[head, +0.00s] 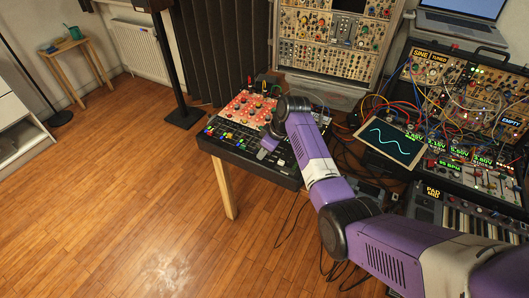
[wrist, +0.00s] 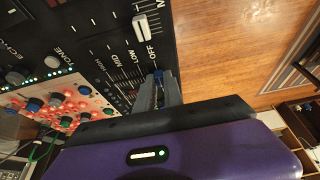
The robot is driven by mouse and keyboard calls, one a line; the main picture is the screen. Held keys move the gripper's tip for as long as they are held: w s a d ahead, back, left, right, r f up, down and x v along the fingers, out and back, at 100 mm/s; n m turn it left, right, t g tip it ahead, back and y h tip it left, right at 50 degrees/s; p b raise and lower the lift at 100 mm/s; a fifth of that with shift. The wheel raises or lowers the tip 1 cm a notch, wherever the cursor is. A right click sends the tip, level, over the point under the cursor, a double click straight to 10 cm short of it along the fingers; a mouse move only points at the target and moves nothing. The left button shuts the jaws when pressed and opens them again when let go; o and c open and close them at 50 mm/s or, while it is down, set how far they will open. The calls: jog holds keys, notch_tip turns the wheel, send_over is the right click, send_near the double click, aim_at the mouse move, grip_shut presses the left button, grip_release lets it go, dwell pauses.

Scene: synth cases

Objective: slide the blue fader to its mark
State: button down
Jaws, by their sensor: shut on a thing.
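The black mixer panel (head: 225,143) lies on a wooden-legged table in the head view. My gripper (wrist: 159,88) is shut on the blue fader (wrist: 158,73) in the wrist view; only a bit of its blue cap shows between the fingertips. The labels HIGH, MID, LOW and OFF (wrist: 150,52) run in a row beside its track. The blue fader sits about level with OFF, at the panel's edge side. I cannot tell which label is its mark. In the head view my gripper (head: 268,144) is over the panel and the fader is hidden.
A white fader (wrist: 141,27) stands close by on the panel. A red panel with knobs (wrist: 62,108) lies on the other side. In the head view, a small screen (head: 391,143) and cabled synth modules (head: 470,85) crowd the right. The wooden floor (head: 120,190) at left is clear.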

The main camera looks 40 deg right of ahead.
aim_at(270, 162)
jog(key=shift+a, duration=0.15)
jog(key=c, duration=1.4)
grip_release()
jog(key=shift+c, duration=0.2)
jog(key=shift+s+r, duration=0.2)
jog(key=shift+r, duration=0.35)
jog(key=v, duration=0.6)
jog(key=shift+s+r, duration=0.2)
jog(key=shift+r, duration=0.05)
